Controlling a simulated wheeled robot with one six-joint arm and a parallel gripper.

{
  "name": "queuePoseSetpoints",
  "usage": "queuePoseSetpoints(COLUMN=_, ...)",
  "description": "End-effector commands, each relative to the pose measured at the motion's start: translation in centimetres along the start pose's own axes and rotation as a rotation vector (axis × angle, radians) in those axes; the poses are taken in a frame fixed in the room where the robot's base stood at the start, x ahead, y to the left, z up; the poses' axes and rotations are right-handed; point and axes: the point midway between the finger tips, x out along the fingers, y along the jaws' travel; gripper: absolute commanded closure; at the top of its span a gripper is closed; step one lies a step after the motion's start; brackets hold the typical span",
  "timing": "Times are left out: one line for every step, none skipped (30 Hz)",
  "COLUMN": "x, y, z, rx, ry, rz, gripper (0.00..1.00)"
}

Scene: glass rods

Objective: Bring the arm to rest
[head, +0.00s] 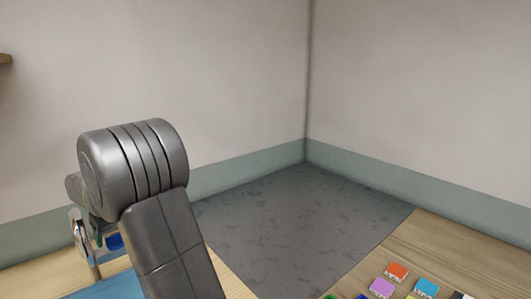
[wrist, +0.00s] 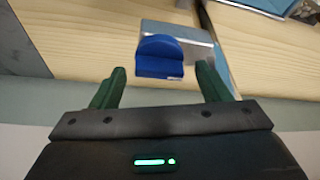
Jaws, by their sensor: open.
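My gripper (wrist: 161,70) shows in the wrist view with its two dark green fingers spread apart. Nothing is clasped between them. A blue block with a rounded end (wrist: 160,57) appears in the gap between the fingertips, against a shiny grey plate (wrist: 200,50). I cannot tell how far the fingers are from the block. In the head view my grey arm rises at the left and bends over, hiding most of the gripper. A bit of blue (head: 115,241) shows beside the arm there.
A wooden table (head: 30,280) with a blue surface (head: 95,288) lies at the lower left. Another wooden table (head: 440,250) at the right holds several coloured pieces, including an orange one (head: 397,271). Grey floor (head: 290,220) lies open between them, up to the walls.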

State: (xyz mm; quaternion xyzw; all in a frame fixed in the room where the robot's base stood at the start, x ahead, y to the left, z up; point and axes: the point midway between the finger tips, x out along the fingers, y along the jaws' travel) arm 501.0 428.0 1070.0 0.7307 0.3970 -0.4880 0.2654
Motion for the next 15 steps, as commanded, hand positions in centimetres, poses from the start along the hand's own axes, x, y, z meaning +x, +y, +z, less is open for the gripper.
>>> queuePoseSetpoints(x=-0.05, y=0.09, z=-0.03, rx=-0.024, ry=0.0, rz=-0.011, gripper=0.3)
queuePoseSetpoints(x=-0.06, y=0.12, z=-0.03, rx=-0.04, ry=0.0, rz=-0.018, gripper=0.3)
queuePoseSetpoints(x=-0.06, y=0.15, z=-0.03, rx=-0.062, ry=0.0, rz=-0.026, gripper=0.3)
queuePoseSetpoints(x=-0.07, y=0.16, z=-0.04, rx=-0.078, ry=0.001, rz=-0.034, gripper=0.3)
queuePoseSetpoints(x=-0.06, y=0.17, z=-0.04, rx=-0.096, ry=0.001, rz=-0.04, gripper=0.3)
queuePoseSetpoints(x=-0.05, y=0.18, z=-0.04, rx=-0.118, ry=0.0, rz=-0.05, gripper=0.3)
queuePoseSetpoints(x=-0.05, y=0.17, z=-0.03, rx=-0.136, ry=0.0, rz=-0.057, gripper=0.3)
queuePoseSetpoints(x=-0.05, y=0.17, z=-0.03, rx=-0.153, ry=0.0, rz=-0.064, gripper=0.3)
queuePoseSetpoints(x=-0.06, y=0.19, z=-0.04, rx=-0.176, ry=0.0, rz=-0.074, gripper=0.3)
queuePoseSetpoints(x=-0.06, y=0.19, z=-0.06, rx=-0.193, ry=0.0, rz=-0.081, gripper=0.3)
queuePoseSetpoints(x=-0.06, y=0.22, z=-0.08, rx=-0.21, ry=0.0, rz=-0.088, gripper=0.3)
queuePoseSetpoints(x=-0.05, y=0.26, z=-0.08, rx=-0.234, ry=0.0, rz=-0.097, gripper=0.3)
queuePoseSetpoints(x=-0.04, y=0.27, z=-0.06, rx=-0.251, ry=0.0, rz=-0.105, gripper=0.3)
queuePoseSetpoints(x=-0.03, y=0.28, z=-0.05, rx=-0.269, ry=-0.001, rz=-0.113, gripper=0.3)
queuePoseSetpoints(x=-0.02, y=0.3, z=-0.05, rx=-0.293, ry=-0.001, rz=-0.122, gripper=0.3)
